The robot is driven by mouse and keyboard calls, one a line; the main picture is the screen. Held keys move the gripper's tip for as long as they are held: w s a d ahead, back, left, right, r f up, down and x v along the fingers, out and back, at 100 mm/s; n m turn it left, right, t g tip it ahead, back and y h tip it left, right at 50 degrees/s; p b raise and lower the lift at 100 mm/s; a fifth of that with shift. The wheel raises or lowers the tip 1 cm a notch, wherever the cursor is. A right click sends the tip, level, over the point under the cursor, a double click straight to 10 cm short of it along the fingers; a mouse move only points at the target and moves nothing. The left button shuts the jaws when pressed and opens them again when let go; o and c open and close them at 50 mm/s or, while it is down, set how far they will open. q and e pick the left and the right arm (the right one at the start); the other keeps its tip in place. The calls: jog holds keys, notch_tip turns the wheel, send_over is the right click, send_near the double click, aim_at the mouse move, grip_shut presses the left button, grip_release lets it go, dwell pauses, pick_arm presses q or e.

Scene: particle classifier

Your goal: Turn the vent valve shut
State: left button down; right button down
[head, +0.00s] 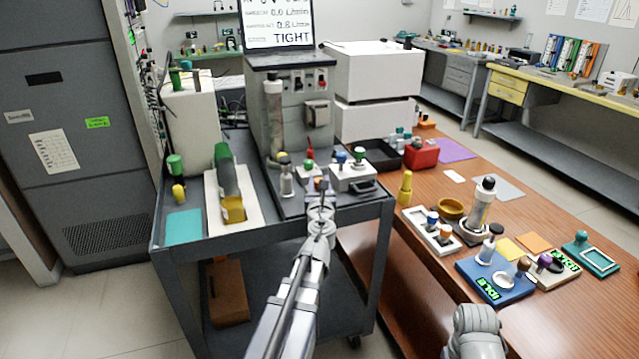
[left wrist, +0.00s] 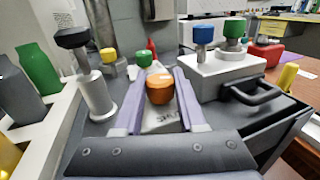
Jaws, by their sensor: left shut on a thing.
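An orange knob (left wrist: 159,89) on a small light block with a partly readable label sits between the two lilac fingers of my left gripper (left wrist: 158,98) in the left wrist view. I take it to be the vent valve. The fingers are shut on its sides. In the head view my left gripper (head: 321,188) reaches over the front of the cart at the instrument's base, and it mostly hides the knob there. The monitor (head: 279,24) above the instrument shows "TIGHT" with flow readings. My right gripper is out of the picture.
A black-capped grey post (left wrist: 94,85) stands close left of the fingers. A white block (left wrist: 218,68) with blue and green knobs and a black handle (left wrist: 258,92) are close right. The wooden table (head: 400,265) holds several small devices.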

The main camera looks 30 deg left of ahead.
pick_arm(q)
jog(key=m+t+h, duration=0.1)
jog(key=m+h, duration=0.1)
jog(key=h, duration=0.1)
jog(key=m+t+h, duration=0.1)
jog(key=m+h, duration=0.2)
jog(key=h, duration=0.1)
jog(key=m+h, duration=0.2)
jog(key=h, duration=0.2)
jog(key=shift+a+t, duration=0.3)
jog(key=shift+t, duration=0.1)
jog(key=m+h, duration=0.2)
jog(key=h, duration=0.1)
jog(key=m+g+h, duration=0.1)
jog(key=m+h, duration=0.1)
jog(key=h, duration=0.1)
jog(key=shift+w+g, duration=0.1)
jog(key=shift+g, duration=0.2)
jog(key=shift+d+m+g+h, duration=0.1)
jog(key=shift+m+g+h, duration=0.4)
jog(key=shift+m+h, duration=0.35)
jog(key=shift+d+h, duration=0.1)
jog(key=shift+h, duration=0.15)
jog(key=c, duration=0.5)
grip_release()
jog(key=shift+v, duration=4)
